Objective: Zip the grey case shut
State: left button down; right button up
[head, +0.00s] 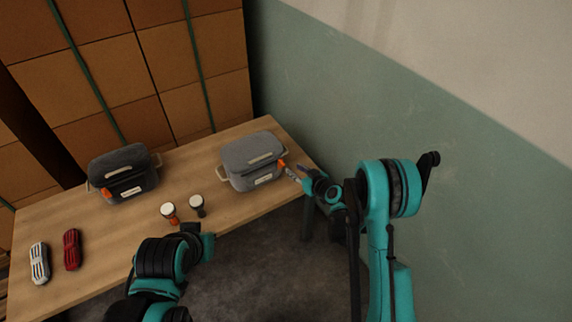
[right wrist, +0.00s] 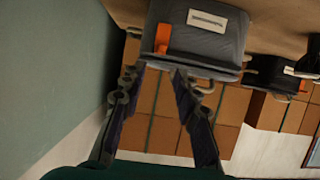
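The grey case (head: 252,152) stands at the right end of the table with its lid down. Its orange zip pull (head: 282,164) is at the right side; in the right wrist view the orange pull (right wrist: 162,38) hangs against the case (right wrist: 203,40) near a pale label. My right gripper (head: 295,174) is just off the case's right side. In the right wrist view its fingers (right wrist: 159,72) are apart with nothing seen between them, close to the pull. My left gripper (head: 203,242) is low in front of the table; its fingers are not clear.
A darker case (head: 122,170) stands at the table's left back. Two small drums (head: 169,213) (head: 197,204) stand in the middle. A striped white item (head: 39,263) and a red one (head: 72,249) lie at left. A green wall (head: 345,100) is close on the right.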

aim_at(283, 162)
jog(key=x, duration=0.2)
jog(key=b+x, duration=0.1)
jog(key=x, duration=0.1)
jog(key=b+x, duration=0.1)
jog(key=x, duration=0.1)
jog(key=shift+w+a+f, duration=0.1)
jog(key=shift+w+f, duration=0.1)
jog(key=shift+f, duration=0.2)
jog(key=shift+w+a+f, duration=0.15)
jog(key=shift+w+a, duration=0.15)
jog(key=shift+w, duration=0.3)
grip_shut()
